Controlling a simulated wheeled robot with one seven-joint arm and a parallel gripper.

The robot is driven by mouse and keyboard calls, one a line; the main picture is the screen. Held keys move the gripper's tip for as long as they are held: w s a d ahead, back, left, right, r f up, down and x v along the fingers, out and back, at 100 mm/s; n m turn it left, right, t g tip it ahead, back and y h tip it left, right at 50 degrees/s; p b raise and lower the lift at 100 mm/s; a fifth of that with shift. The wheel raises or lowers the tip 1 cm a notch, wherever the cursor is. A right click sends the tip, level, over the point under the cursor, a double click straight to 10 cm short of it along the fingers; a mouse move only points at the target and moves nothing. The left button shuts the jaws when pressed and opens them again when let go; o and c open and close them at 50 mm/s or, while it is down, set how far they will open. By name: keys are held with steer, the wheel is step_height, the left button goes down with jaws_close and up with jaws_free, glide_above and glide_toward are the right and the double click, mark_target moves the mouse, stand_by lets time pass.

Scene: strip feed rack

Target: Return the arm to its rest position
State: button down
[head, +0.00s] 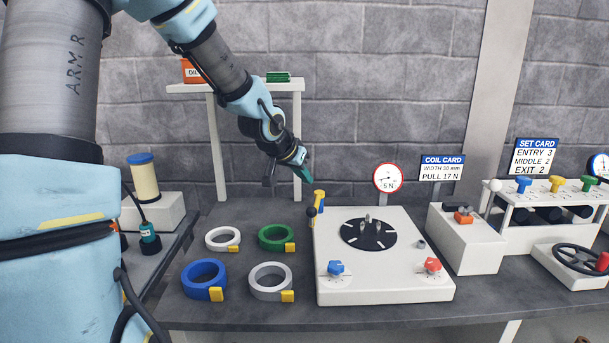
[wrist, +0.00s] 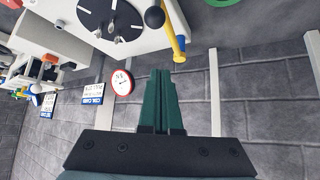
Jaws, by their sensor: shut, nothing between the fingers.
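My gripper (head: 304,174) is at the end of my arm, above the table at the back left of the white box with the black disc. It is shut and empty; its green fingers also show in the wrist view (wrist: 161,90), pressed together. In the head view the fingertips are just above and left of the yellow lever (head: 319,199) with a black ball. The same lever shows past the fingertips in the wrist view (wrist: 173,38). I cannot tell the exact gap between them.
Rings in white (head: 223,238), green (head: 277,236), blue (head: 205,278) and grey (head: 271,281) lie left of the white box (head: 385,290). A shelf (head: 240,87) stands behind my arm. A gauge (head: 387,178), a sensor block (head: 467,243) and a roller stand (head: 545,235) are to the right.

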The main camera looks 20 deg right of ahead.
steer(key=shift+a, duration=0.1)
stand_by(0.3)
steer(key=s+a+f+n+g+y, duration=0.1)
steer(key=s+a+f+n+y, duration=0.15)
steer(key=a, duration=0.65)
steer(key=s+a+f+n+y, duration=0.2)
steer(key=s+a, duration=0.1)
steer(key=a, duration=0.7)
steer(key=s+a+f+n+g+y, duration=0.1)
steer(key=s+a+n+g+y, duration=0.1)
steer(key=s+a, duration=0.8)
steer(key=shift+s+a+n+g, duration=0.4)
steer(key=shift+s+n+g, duration=0.1)
steer(key=shift+n, duration=0.65)
